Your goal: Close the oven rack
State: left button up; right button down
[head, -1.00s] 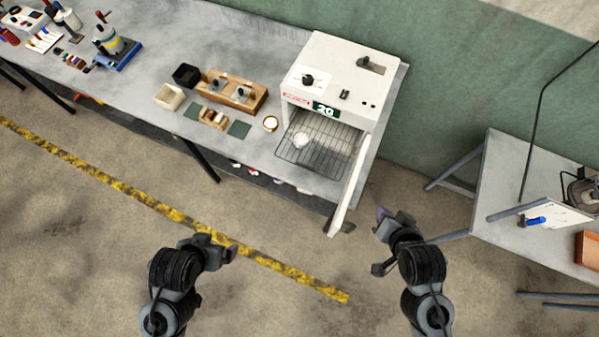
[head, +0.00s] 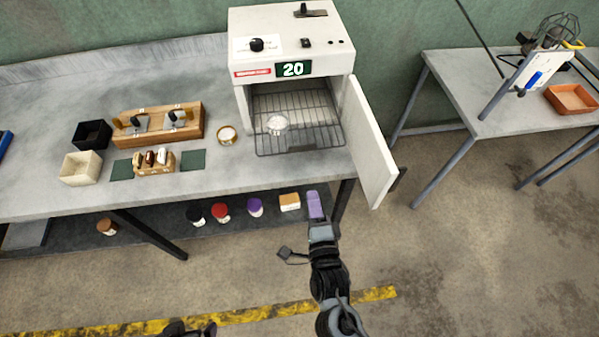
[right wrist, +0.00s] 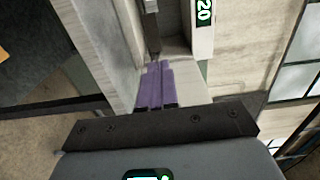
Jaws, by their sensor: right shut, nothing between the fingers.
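The white oven (head: 292,40) stands on the grey workbench with its door (head: 370,145) swung open to the right. The wire oven rack (head: 318,138) is pulled partly out past the oven front, with a small whitish item (head: 277,123) on it. My right gripper (head: 315,205), with purple fingers, is below the bench's front edge in the picture, apart from the rack and left of the door. Its fingers (right wrist: 156,88) are together and empty in the right wrist view. Only a bit of my left gripper (head: 208,330) shows at the bottom edge.
On the bench left of the oven are a wooden rack (head: 155,122), a black box (head: 92,134), a cream box (head: 81,167) and a round dish (head: 227,134). Several small jars stand on the shelf below. A second table (head: 480,90) stands right, with floor between.

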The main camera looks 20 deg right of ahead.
jog(key=f, duration=0.1)
send_near(303, 147)
jog(key=w, duration=0.2)
jog(key=w+d, duration=0.1)
jog(key=w, duration=0.2)
jog(key=shift+w+b, duration=0.15)
jog(key=shift+b, duration=0.2)
jog(key=shift+w+d, duration=0.1)
jog(key=shift+w, duration=0.55)
pick_arm(q)
jog(key=shift+d+f, duration=0.2)
jog(key=shift+f, duration=0.55)
